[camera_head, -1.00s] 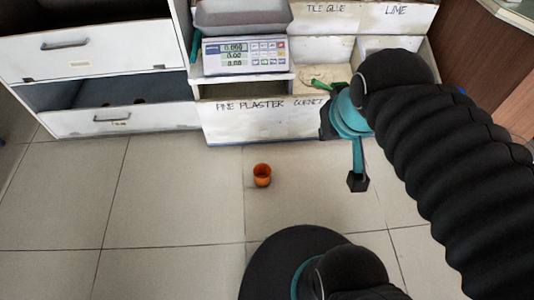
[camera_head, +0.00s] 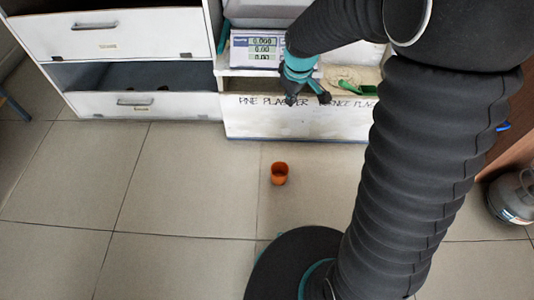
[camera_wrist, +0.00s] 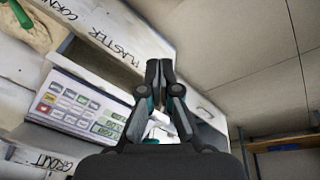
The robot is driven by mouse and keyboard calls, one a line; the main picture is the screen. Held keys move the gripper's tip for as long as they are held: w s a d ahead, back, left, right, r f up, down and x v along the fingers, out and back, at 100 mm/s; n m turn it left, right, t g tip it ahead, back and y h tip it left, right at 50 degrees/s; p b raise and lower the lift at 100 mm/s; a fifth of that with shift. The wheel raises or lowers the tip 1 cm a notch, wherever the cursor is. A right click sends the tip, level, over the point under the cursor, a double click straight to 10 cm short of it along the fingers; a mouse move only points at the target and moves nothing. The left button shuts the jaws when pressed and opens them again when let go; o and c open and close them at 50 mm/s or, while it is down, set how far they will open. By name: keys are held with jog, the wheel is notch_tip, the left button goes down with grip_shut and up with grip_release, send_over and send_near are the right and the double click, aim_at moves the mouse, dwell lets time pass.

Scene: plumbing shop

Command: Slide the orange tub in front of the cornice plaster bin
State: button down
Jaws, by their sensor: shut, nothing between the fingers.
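The orange tub (camera_head: 279,173) stands upright on the floor tiles, a short way out from the bin fronts. The cornice plaster bin (camera_head: 345,125) is at the right end of the low bin row. Its label is partly hidden by my arm, and a green scoop (camera_head: 358,89) lies in it. My gripper (camera_head: 307,98) is in front of the bin row, near the fine plaster label, apart from the tub. In the wrist view my gripper (camera_wrist: 158,66) has its fingers together, with nothing between them. The tub does not show in the wrist view.
A digital scale (camera_head: 262,48) sits on a shelf above the fine plaster bin (camera_head: 250,122). White drawers (camera_head: 130,104) stand at the left. A grey cylinder (camera_head: 515,196) stands at the right edge. Open tiled floor (camera_head: 180,180) surrounds the tub.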

jog(key=w+a+f+n+g, duration=0.1)
jog(key=w+a+f+n, duration=0.15)
jog(key=f, duration=0.65)
jog(key=w+a+f+n, duration=0.2)
jog(key=w+a+f, duration=0.15)
jog(key=f, duration=0.65)
jog(key=n+g+b, duration=0.1)
jog(key=n+g, duration=0.1)
jog(key=n, duration=0.2)
send_over(279, 174)
jog(key=s+a, duration=0.2)
jog(key=a, duration=0.7)
notch_tip(279, 174, down, 19)
notch_tip(279, 174, down, 11)
jog(key=shift+s+a+r+b, duration=0.15)
jog(key=shift+b, duration=0.2)
jog(key=shift+d+r, duration=0.2)
jog(key=shift+d, duration=1.8)
jog(key=shift+s+d+f, duration=0.1)
